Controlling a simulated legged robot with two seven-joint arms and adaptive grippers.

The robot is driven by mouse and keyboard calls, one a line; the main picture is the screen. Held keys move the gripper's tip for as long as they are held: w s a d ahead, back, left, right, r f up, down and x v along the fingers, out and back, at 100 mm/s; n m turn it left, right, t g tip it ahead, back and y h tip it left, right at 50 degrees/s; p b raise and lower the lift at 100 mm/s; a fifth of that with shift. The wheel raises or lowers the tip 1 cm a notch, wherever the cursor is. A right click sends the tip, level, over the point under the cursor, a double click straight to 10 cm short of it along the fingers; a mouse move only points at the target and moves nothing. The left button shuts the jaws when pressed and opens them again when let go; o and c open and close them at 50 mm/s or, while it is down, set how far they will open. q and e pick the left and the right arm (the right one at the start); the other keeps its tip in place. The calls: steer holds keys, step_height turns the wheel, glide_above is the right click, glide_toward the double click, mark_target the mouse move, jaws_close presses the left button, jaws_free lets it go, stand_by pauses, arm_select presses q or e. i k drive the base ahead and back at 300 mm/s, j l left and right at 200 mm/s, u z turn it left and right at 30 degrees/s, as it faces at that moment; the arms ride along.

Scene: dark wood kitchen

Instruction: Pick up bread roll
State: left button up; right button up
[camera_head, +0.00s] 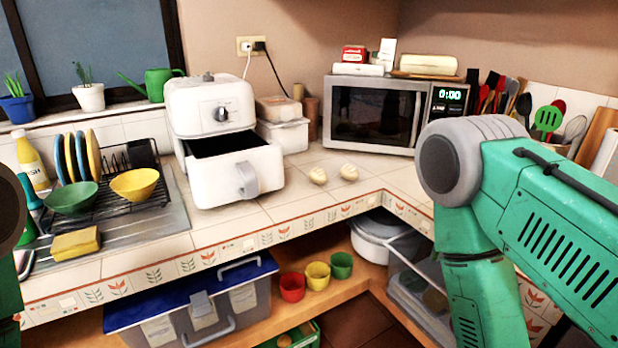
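Nothing touches the rolls.
The white air fryer (212,105) stands left of the rolls with its drawer (240,178) pulled out. A microwave (375,115) stands behind them. A dish rack (105,205) with bowls is at left. Colored cups (317,276) and a blue-lidded box (190,300) sit on the lower shelf.

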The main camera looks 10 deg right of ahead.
mark_target(318, 176)
steer(key=i, duration=0.2)
steer(key=i+z, duration=0.1)
steer(key=z, duration=0.25)
steer(key=i+z, duration=0.1)
steer(key=z, duration=0.25)
steer(key=j+z, duration=0.15)
steer(key=z, duration=0.2)
steer(key=i, duration=0.05)
